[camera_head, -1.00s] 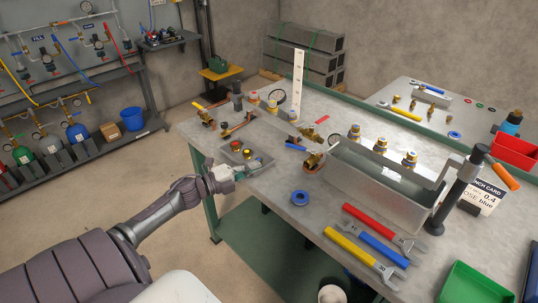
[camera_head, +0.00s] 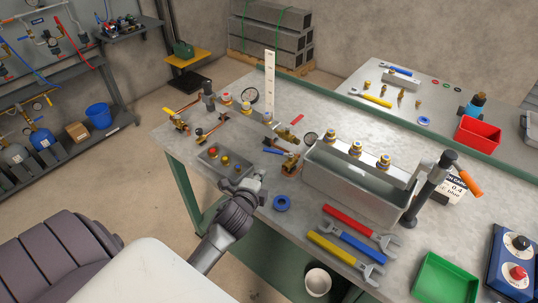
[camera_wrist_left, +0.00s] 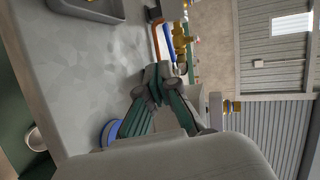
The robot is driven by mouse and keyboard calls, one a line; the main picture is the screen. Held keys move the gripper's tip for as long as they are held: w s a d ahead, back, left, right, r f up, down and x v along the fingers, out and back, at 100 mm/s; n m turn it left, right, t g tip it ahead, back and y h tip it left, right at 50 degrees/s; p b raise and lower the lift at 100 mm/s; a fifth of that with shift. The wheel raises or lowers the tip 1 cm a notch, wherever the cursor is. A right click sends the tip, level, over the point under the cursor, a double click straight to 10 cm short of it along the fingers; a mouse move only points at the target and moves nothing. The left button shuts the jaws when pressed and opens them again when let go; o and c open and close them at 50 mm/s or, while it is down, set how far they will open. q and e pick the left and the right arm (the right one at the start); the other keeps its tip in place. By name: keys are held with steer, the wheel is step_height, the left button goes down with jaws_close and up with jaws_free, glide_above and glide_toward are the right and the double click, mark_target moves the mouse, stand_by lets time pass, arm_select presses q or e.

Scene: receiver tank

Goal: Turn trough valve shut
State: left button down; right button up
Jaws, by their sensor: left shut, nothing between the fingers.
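The grey metal trough (camera_head: 325,182) stands on the bench. At its left end is a brass valve fitting (camera_head: 291,166) with a blue lever handle (camera_head: 274,150) pointing left. A second brass valve with a red-tipped handle (camera_head: 298,119) sits just above it. My left gripper (camera_head: 257,176) is shut and empty, low over the bench's front edge, left of the trough and apart from the blue handle. In the left wrist view my closed fingertips (camera_wrist_left: 158,78) point toward a blue bar (camera_wrist_left: 168,32) and brass fittings (camera_wrist_left: 181,45). My right gripper is not in view.
A small grey tray of fittings (camera_head: 213,167) lies left of my left gripper. A blue tape ring (camera_head: 281,203) and red, blue and yellow wrenches (camera_head: 345,248) lie in front. A black post with an orange handle (camera_head: 425,195) stands at the trough's right end.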

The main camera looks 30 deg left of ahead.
mark_target(269, 151)
arm_select(q)
steer(key=x, duration=0.3)
steer(key=p+x, duration=0.1)
steer(key=x, duration=0.1)
steer(key=r+x, duration=0.1)
steer(key=x, duration=0.2)
steer(key=shift+w+a, duration=0.2)
steer(key=shift+w, duration=0.3)
steer(key=shift+w+a, duration=0.1)
steer(key=shift+w, duration=0.2)
steer(key=shift+w+a, duration=0.7)
steer(key=shift+w, duration=0.2)
steer(key=shift+w+a, duration=0.2)
steer(key=shift+w, duration=0.05)
steer(key=shift+f, duration=0.1)
